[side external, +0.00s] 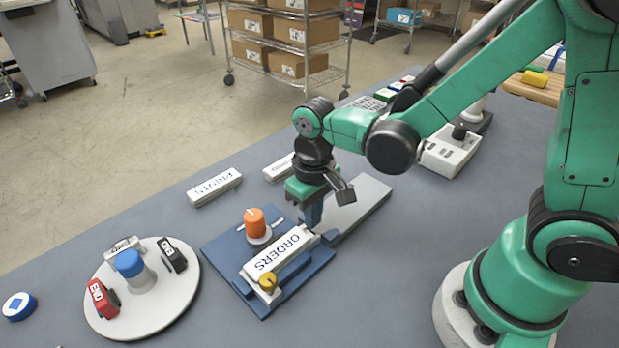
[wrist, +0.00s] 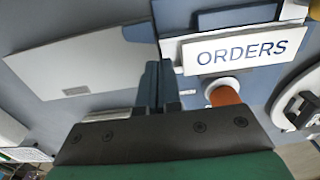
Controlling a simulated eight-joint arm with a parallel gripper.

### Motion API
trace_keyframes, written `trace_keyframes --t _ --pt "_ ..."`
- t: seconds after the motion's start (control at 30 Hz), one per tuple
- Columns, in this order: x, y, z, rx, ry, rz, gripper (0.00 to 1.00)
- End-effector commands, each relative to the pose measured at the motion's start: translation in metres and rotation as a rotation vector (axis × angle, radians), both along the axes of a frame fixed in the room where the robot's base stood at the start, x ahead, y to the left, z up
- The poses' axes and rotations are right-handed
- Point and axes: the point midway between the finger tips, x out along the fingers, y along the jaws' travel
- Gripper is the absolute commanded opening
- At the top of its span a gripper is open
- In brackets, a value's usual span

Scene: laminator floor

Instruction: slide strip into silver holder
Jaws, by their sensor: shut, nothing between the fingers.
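The white strip (side external: 279,253) lettered ORDERS lies along the blue fixture (side external: 225,246). It also shows in the wrist view (wrist: 240,47). A flat silver-grey piece (side external: 362,203), perhaps the silver holder, lies beyond the strip's far end; in the wrist view it is the broad grey plate (wrist: 80,65) at left. I cannot tell whether any of the strip is inside a holder. My gripper (side external: 313,222) points down at the strip's far end, its fingers shut and empty. In the wrist view the fingertips (wrist: 160,72) are beside the strip's left end; contact is unclear.
An orange knob (side external: 255,222) and a yellow knob (side external: 268,282) stand on the fixture. A white turntable (side external: 142,310) with stamps is at left. A strip lettered PRINTS (side external: 214,188) lies behind. A white device (side external: 448,154) stands to the right. Bare table lies in front.

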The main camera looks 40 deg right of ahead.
Motion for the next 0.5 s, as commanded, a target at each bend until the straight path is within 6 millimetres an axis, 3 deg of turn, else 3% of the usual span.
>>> trace_keyframes --t 0.5 --pt "0.000 0.000 0.046 0.000 0.000 0.000 0.00"
